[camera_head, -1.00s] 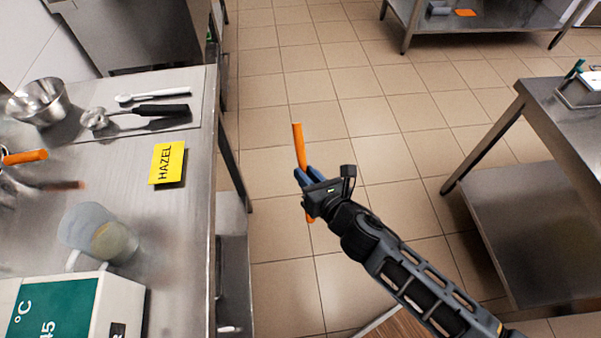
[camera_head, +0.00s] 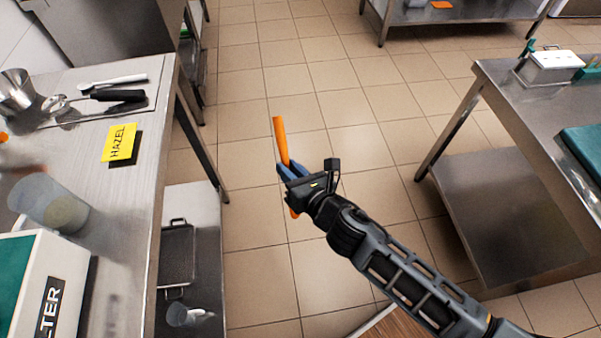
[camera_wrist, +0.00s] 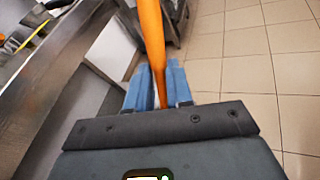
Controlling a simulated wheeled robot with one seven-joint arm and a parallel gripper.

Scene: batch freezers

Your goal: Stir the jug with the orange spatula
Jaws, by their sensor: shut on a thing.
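My gripper (camera_head: 290,178) is shut on the orange spatula (camera_head: 279,140) and holds it over the open floor, right of the left table. The spatula's handle rises above the fingers and a short orange piece shows below them. In the wrist view the spatula (camera_wrist: 152,40) runs up from between the blue fingers (camera_wrist: 157,88). A translucent jug (camera_head: 42,200) with something beige in its lower part stands on the left table, beyond a white box. The jug is well to the left of my gripper, and the two are apart.
The left steel table (camera_head: 120,185) holds a yellow HAZEL card (camera_head: 119,143), a black-handled scoop (camera_head: 118,95), a metal bowl (camera_head: 16,90) and a white-and-green box (camera_head: 50,285). A right steel table (camera_head: 545,105) holds a white container (camera_head: 552,66). Tiled floor lies clear between them.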

